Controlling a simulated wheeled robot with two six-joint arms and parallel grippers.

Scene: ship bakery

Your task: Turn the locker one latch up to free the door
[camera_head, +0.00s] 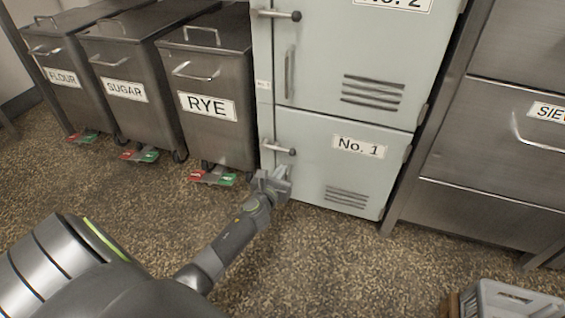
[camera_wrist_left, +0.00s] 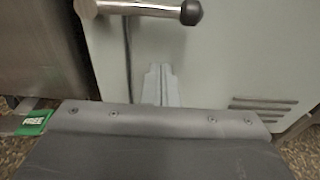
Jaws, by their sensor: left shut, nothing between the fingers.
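The lower pale grey locker door (camera_head: 338,165) carries a "No. 1" plate and is closed. Its latch (camera_head: 279,148) is a metal lever with a dark round knob, lying about level across the door's left edge. The latch (camera_wrist_left: 140,10) also shows at the top of the left wrist view. My left gripper (camera_head: 283,172) is just below the latch, in front of the door's lower left part. Its fingers (camera_wrist_left: 161,84) are together and empty, with a visible gap to the lever. My right gripper is not in view.
The "No. 2" locker door (camera_head: 340,60) sits above, with its own latch (camera_head: 285,15). Rye (camera_head: 215,85), sugar (camera_head: 130,75) and flour bins stand left, with red and green pedals. Steel drawers (camera_head: 490,140) stand right. A grey crate (camera_head: 505,300) is on the floor. Floor before the locker is clear.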

